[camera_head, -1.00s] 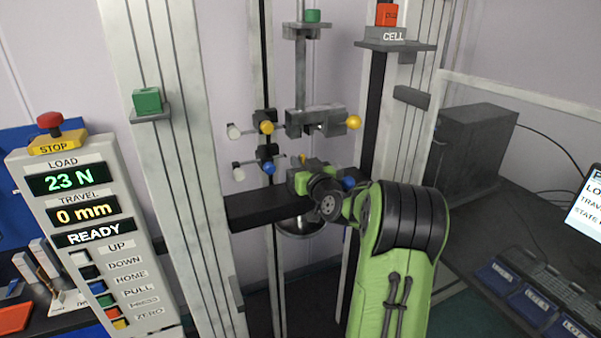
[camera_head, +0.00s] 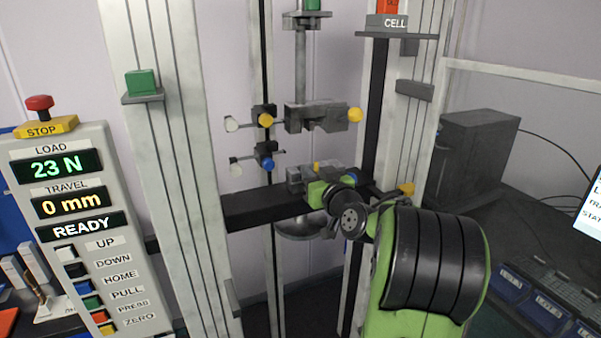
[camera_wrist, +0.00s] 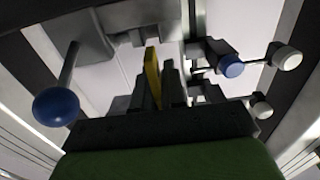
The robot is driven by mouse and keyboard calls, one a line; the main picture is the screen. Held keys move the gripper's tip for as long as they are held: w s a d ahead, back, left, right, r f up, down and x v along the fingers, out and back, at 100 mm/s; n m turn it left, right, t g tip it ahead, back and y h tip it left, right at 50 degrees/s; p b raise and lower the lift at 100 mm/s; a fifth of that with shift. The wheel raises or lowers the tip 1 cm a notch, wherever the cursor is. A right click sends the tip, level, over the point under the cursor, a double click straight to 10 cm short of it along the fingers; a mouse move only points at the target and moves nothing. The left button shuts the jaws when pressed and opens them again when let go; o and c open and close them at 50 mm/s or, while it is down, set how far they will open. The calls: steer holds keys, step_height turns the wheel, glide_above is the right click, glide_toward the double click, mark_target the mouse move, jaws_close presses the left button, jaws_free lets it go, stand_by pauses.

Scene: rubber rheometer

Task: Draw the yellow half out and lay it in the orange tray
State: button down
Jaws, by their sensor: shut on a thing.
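My gripper (camera_head: 317,193) reaches in at the lower clamp (camera_head: 296,182) of the test frame. In the wrist view, its dark fingers (camera_wrist: 160,88) are shut on the upright yellow half (camera_wrist: 152,72). A small yellow tip of that half (camera_head: 317,166) shows above the lower clamp in the head view. Whether its lower end is still inside the clamp is hidden. The upper clamp (camera_head: 312,118), with a yellow knob (camera_head: 355,115), sits above and apart from it. The orange tray (camera_head: 7,322) shows only as a sliver at the far left edge.
Two small arms with white ends (camera_head: 232,124) stick out left of the clamps. A blue knob (camera_wrist: 56,107) is close to my gripper in the wrist view. Tall columns (camera_head: 178,150) flank the clamps. The control panel (camera_head: 75,220) stands at left, reading 23 N and 0 mm.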

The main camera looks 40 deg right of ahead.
steer(key=shift+b+v, duration=1.2)
steer(key=shift+v, duration=0.65)
steer(key=shift+f, duration=0.1)
